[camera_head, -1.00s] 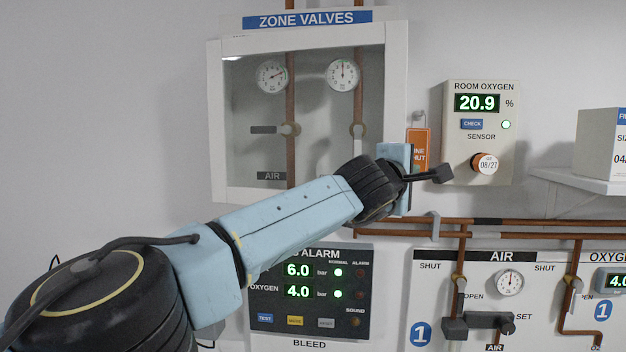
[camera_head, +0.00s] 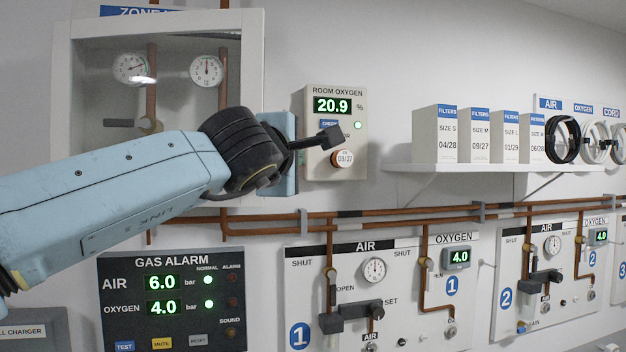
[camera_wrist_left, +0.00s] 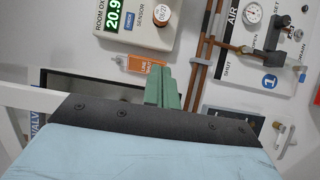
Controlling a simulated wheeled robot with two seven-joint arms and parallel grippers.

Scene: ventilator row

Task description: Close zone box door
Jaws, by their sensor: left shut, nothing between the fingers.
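The white zone box (camera_head: 255,70) is on the wall at upper left in the head view, below the zone valves sign. Its framed clear door (camera_head: 180,105) appears to lie over the front, with gauges and pipes seen through it. I cannot tell whether it is fully flush. My left arm crosses its lower part. My left wrist is by the box's lower right edge and hides that corner; the fingers are hidden behind it. In the left wrist view, my left gripper (camera_wrist_left: 165,90) has its green fingers together and empty, in front of the box's right side. Contact cannot be told.
A room oxygen sensor (camera_head: 335,110) is just right of my wrist. An orange tag (camera_wrist_left: 140,64) hangs between box and sensor. Copper pipes (camera_head: 400,214) run below, above the gas alarm panel (camera_head: 175,300) and air panels. A shelf (camera_head: 450,168) with filter boxes projects at right.

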